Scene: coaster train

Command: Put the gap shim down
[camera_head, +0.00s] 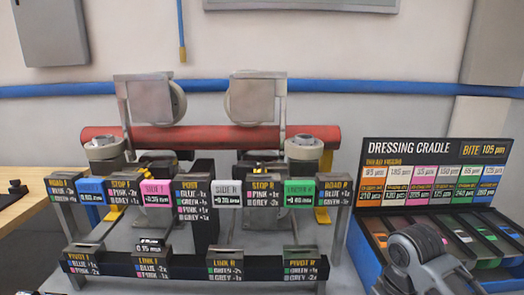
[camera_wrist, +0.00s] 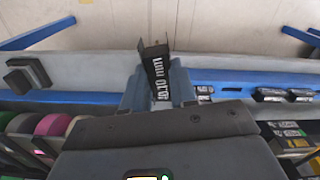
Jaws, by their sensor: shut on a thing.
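The gap shim (camera_wrist: 157,75) is a slim black piece with white lettering, inverted in the wrist view and partly covered at its lower end. My gripper (camera_wrist: 158,92) is shut on it, with a grey-blue finger on each side. In the head view my arm end (camera_head: 425,262) is at the lower right, in front of the dressing cradle (camera_head: 372,178); the held shim cannot be made out there.
The cradle's tray has a blue rim (camera_head: 367,258) and coloured slots. A rack of labelled blocks (camera_head: 195,266) stands at centre-left, with a red pipe (camera_head: 210,138) behind. In the wrist view, dark blocks (camera_wrist: 28,75) lie left and small black pieces (camera_wrist: 270,95) right.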

